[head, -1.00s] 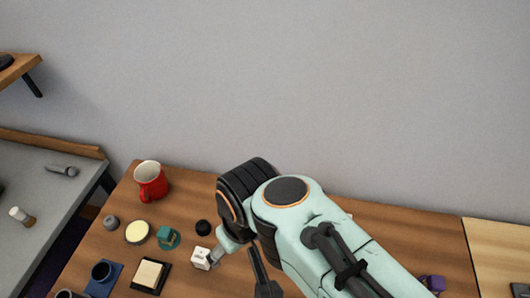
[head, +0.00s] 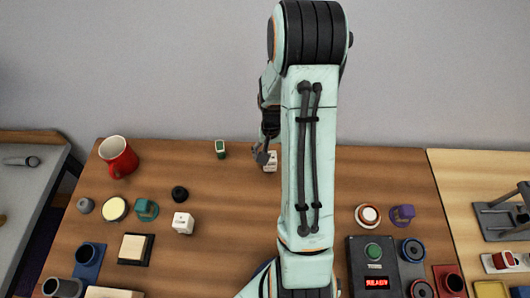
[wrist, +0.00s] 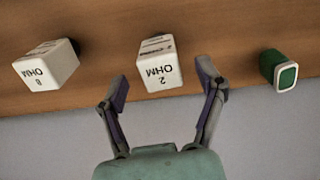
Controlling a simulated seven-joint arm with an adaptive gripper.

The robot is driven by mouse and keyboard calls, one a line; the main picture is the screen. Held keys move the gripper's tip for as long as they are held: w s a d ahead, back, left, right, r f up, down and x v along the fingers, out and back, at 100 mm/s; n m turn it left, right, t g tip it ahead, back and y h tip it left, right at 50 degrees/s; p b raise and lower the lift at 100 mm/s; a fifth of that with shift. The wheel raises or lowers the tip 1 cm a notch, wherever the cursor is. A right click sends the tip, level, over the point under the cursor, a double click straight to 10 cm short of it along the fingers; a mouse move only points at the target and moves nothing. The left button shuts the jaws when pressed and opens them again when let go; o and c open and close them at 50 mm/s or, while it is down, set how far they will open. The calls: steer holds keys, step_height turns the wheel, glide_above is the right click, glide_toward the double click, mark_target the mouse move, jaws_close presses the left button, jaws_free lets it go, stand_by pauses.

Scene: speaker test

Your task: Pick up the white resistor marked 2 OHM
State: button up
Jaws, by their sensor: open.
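The white resistor marked 2 OHM (wrist: 160,68) stands on the wooden table, its lettering upside down in the wrist view. It shows in part beside my arm in the head view (head: 271,164). My gripper (wrist: 163,77) is open and empty, with one finger on either side of the resistor's line in the wrist view. In the head view my gripper (head: 263,156) is close to the resistor; whether they touch I cannot tell. Another white block (wrist: 45,68), whose OHM number looks like 8, stands to the left in the wrist view.
A green block (wrist: 279,70) stands to the right in the wrist view. A third white block (head: 183,223), a black knob (head: 180,193) and a red mug (head: 118,157) are left of my arm in the head view. A panel with a lit display (head: 374,268) is at right.

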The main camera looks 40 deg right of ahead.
steer(key=shift+f, duration=1.9)
jaws_close()
steer(key=shift+r, duration=0.1)
